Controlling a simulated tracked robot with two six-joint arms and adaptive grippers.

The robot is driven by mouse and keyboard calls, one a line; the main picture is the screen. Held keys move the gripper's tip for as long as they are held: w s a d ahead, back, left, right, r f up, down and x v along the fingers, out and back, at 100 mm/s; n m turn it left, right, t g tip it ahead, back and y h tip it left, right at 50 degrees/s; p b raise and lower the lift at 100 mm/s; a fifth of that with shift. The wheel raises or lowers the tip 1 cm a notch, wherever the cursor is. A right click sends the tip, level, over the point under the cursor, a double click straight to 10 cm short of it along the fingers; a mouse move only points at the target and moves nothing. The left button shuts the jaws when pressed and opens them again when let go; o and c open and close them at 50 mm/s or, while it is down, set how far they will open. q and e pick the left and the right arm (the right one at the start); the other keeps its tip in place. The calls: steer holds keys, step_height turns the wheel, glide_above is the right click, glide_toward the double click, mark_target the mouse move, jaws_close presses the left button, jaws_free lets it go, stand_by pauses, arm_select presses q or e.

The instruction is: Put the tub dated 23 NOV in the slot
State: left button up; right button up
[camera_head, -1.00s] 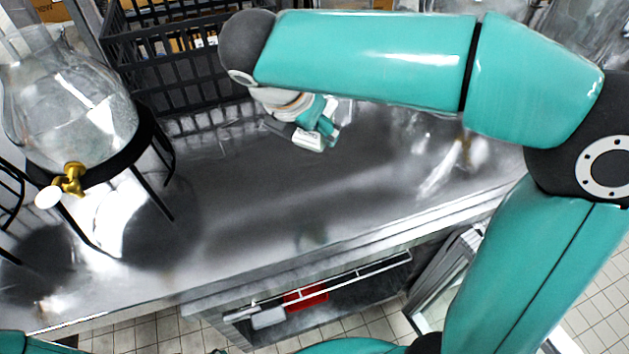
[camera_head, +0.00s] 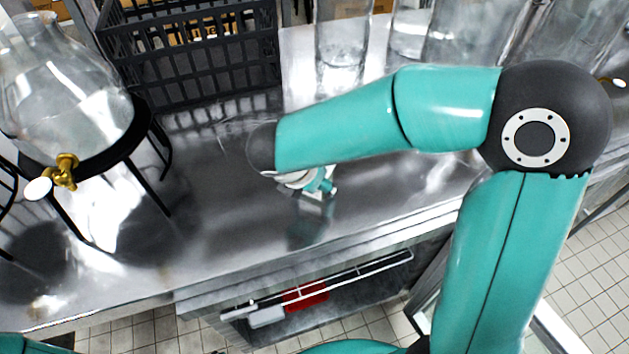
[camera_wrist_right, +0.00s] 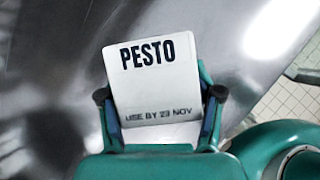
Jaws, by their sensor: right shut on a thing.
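A white tub (camera_wrist_right: 158,78) marked PESTO and USE BY 23 NOV is between the two fingers of my right gripper (camera_wrist_right: 160,105) in the right wrist view. My right gripper is shut on it, with one finger at each side. In the head view my right gripper (camera_head: 316,184) is small and partly hidden by my forearm, above the steel counter near its front edge. The tub is hard to make out there. I cannot pick out the slot in either view. My left gripper is not in view.
A black crate (camera_head: 190,58) stands at the back of the steel counter (camera_head: 235,215). A glass dispenser (camera_head: 65,90) with a brass tap stands at left. Clear glass vessels (camera_head: 342,45) stand behind my arm. Below the counter, an open recess holds a red item (camera_head: 305,296).

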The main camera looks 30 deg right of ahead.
steer(key=o, duration=1.5)
